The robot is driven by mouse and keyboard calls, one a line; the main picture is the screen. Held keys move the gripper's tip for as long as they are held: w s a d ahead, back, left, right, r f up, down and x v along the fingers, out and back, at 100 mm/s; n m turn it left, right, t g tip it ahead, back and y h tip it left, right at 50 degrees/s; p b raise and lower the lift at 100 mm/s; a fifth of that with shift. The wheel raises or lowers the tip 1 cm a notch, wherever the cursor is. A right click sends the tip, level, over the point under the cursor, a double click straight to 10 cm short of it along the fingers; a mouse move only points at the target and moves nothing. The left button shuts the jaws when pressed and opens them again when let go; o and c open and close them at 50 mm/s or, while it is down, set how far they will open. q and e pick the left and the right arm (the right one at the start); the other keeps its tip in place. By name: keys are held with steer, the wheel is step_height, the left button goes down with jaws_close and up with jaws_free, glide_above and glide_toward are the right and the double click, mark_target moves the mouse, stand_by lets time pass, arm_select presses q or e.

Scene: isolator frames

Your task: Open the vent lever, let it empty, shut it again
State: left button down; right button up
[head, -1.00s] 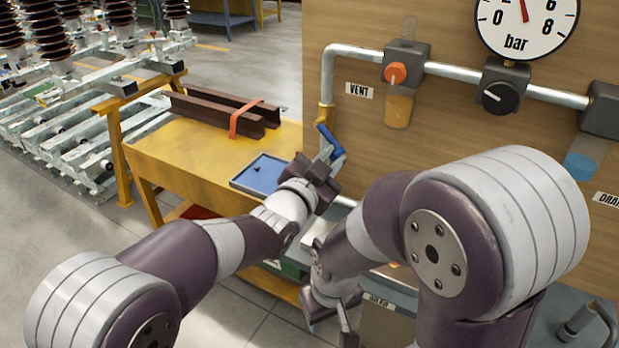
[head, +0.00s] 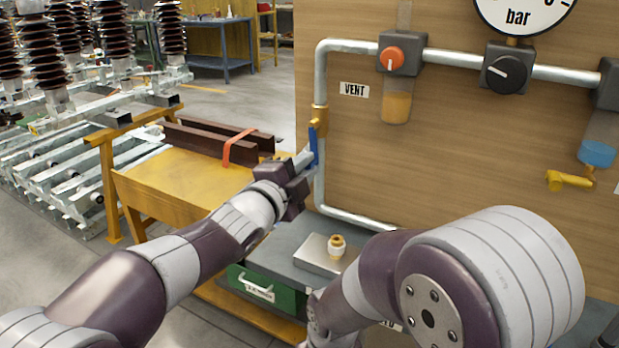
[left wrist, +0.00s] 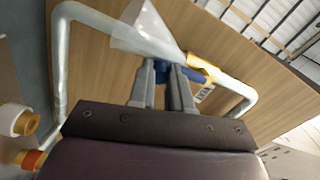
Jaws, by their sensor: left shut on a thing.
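The blue vent lever (head: 314,146) hangs from the brass valve (head: 319,118) on the grey pipe, pointing down nearly along the pipe. My left gripper (head: 305,160) is shut on the lever's lower part. In the left wrist view the lever (left wrist: 159,73) shows between the fingers (left wrist: 165,82), close to the brass valve body (left wrist: 200,62). The VENT label (head: 354,90) is right of the valve. The round gauge (head: 522,14) is cut off at the top, and its needle does not show. My right forearm shows, but its gripper is hidden.
An orange knob (head: 391,59) and a black knob (head: 506,74) sit on the upper pipe. A brass fitting (head: 337,246) stands on a grey block on the bench. A yellow table (head: 165,190) is at left. A pale cone (left wrist: 146,30) shows beside the fingers; I cannot tell what it is.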

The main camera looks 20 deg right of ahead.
arm_select(q)
steer(key=shift+w+a+m, duration=0.2)
steer(key=shift+m, duration=0.3)
steer(key=shift+r, duration=0.1)
steer(key=c, duration=1.1)
jaws_free()
steer(key=shift+w, duration=0.1)
steer(key=shift+o, duration=0.2)
steer(key=shift+b, duration=0.3)
steer(key=v, duration=1.2)
steer(key=shift+s+a, duration=0.25)
steer(key=shift+s, duration=0.05)
